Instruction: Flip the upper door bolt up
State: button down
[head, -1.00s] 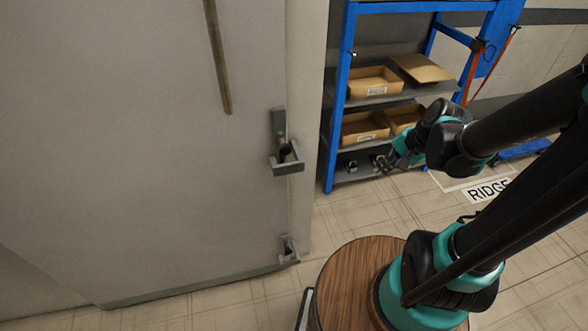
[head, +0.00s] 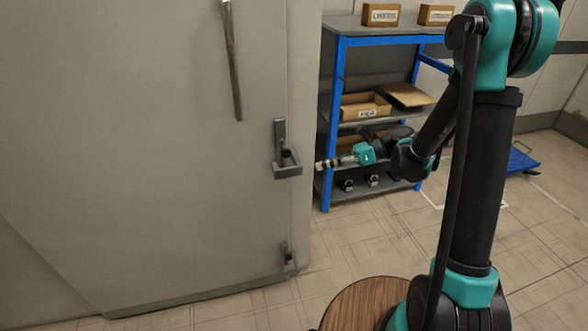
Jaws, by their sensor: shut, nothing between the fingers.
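The grey door (head: 150,150) fills the left of the head view. The upper door bolt (head: 286,160) is a dark grey metal fitting near the door's right edge, with an upright plate and a bracket at its lower end. My gripper (head: 320,165) is just right of the bolt at about the same height, its fingers pointing left. It looks shut and empty, with a small gap in the picture between its tips and the bracket. Whether it touches anything in depth is not clear.
A lower bolt (head: 288,257) sits near the door's bottom right corner. A long bar (head: 232,70) hangs on the door above. A blue shelf rack (head: 333,120) with cardboard boxes (head: 365,107) stands behind my arm. A round wooden top (head: 360,303) is at the bottom. The floor between is clear.

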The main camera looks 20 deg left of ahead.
jog(key=shift+s+a+m, duration=0.2)
jog(key=shift+s+m, duration=0.05)
jog(key=shift+m, duration=0.05)
jog(key=r+x, duration=0.1)
jog(key=x, duration=0.9)
jog(key=shift+w+a+r, duration=0.1)
jog(key=shift+w+r, duration=0.25)
jog(key=shift+r, duration=0.45)
jog(key=shift+w+a+r, duration=0.1)
jog(key=shift+w+r, duration=0.25)
jog(key=shift+r, duration=0.45)
